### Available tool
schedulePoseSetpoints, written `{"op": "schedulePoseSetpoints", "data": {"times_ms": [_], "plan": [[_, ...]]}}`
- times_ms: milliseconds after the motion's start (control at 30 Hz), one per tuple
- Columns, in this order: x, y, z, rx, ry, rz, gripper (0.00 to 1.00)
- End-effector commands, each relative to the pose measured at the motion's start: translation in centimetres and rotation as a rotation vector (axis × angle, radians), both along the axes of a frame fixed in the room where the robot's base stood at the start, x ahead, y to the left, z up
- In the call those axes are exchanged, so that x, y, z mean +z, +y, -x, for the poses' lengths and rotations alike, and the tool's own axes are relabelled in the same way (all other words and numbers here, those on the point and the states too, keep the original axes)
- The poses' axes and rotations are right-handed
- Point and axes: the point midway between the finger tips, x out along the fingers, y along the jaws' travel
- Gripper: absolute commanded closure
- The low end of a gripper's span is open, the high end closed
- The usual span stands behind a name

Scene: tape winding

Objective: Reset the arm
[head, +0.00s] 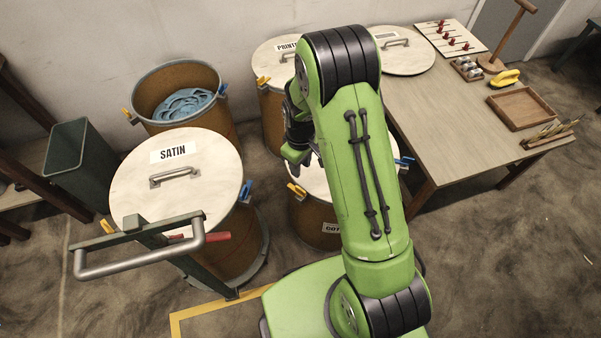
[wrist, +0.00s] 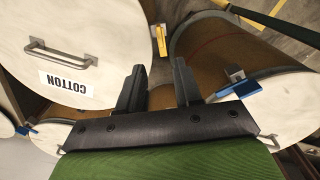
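My green arm reaches up and forward in the head view, with its wrist folded down behind the upper link. My gripper (head: 296,154) hangs near the lidded barrels in the middle and is partly hidden by the arm. In the wrist view my gripper (wrist: 158,88) shows two dark fingers standing apart with nothing between them. They point at the gap beside the round COTTON lid (wrist: 85,45), which has a metal handle. The fingers look open and empty.
The SATIN barrel's lid (head: 175,180) is at left beside a metal-handled cart frame (head: 140,262). An open barrel (head: 178,98) holds blue tape. A wooden table (head: 455,125) at right carries a tray (head: 522,108), a yellow object (head: 504,78) and a peg board (head: 450,40). Floor at lower right is clear.

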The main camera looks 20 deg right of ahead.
Motion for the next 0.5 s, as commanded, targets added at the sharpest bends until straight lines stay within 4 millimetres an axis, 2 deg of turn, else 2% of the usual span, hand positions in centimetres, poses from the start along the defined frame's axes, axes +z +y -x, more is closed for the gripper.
{"op": "schedulePoseSetpoints", "data": {"times_ms": [33,200,500], "plan": [[1.5,0.0,-0.1,0.0,-0.004,0.0,0.66],[3.4,0.0,0.0,0.0,0.0,0.0,0.66],[3.4,0.0,0.0,0.0,0.001,0.001,0.66]]}}
